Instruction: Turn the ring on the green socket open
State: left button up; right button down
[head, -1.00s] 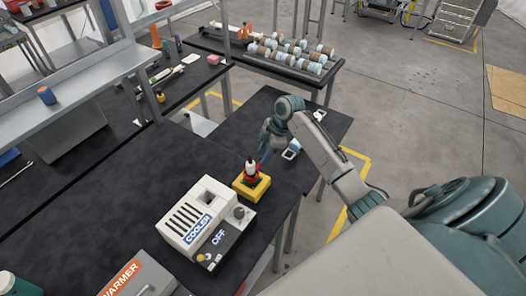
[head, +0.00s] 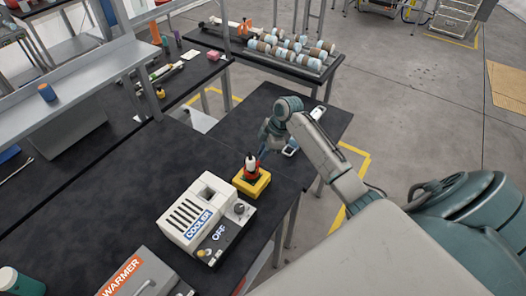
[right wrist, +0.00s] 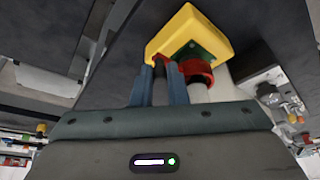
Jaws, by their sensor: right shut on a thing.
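A yellow block (head: 252,184) stands on the dark table next to the cooler. A red ring (head: 250,175) sits on it, with a white, dark-topped piece (head: 251,163) upright in the ring. The right wrist view shows the yellow block (right wrist: 190,35), the green socket (right wrist: 203,50), the red ring (right wrist: 197,71) and the white piece (right wrist: 207,92) up close. My right gripper (right wrist: 163,72) is at the ring's side, its blue fingers shut on a small dark and red part that looks like the ring's handle. The fingers partly hide that part. My left gripper is out of view.
The white cooler (head: 194,217), labelled OFF, stands left of the yellow block. A warmer (head: 145,277) is at the bottom left. White devices (head: 318,113) lie on the table beyond my right gripper. The middle of the table is clear.

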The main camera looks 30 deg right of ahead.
jog(key=s+a+m+t+h, duration=0.1)
jog(key=s+a+m+h, duration=0.1)
jog(key=m, duration=0.6)
jog(key=s+a+m+t+h, duration=0.1)
jog(key=s+a+m+h, duration=0.1)
jog(key=s+m, duration=0.4)
jog(key=shift+m+h, duration=0.9)
jog(key=shift+m, duration=0.9)
jog(key=shift+s+a, duration=0.1)
jog(key=c, duration=1.4)
grip_release()
jog(key=shift+c, duration=0.2)
jog(key=b+v, duration=0.2)
jog(key=v, duration=0.9)
jog(key=shift+s, duration=0.15)
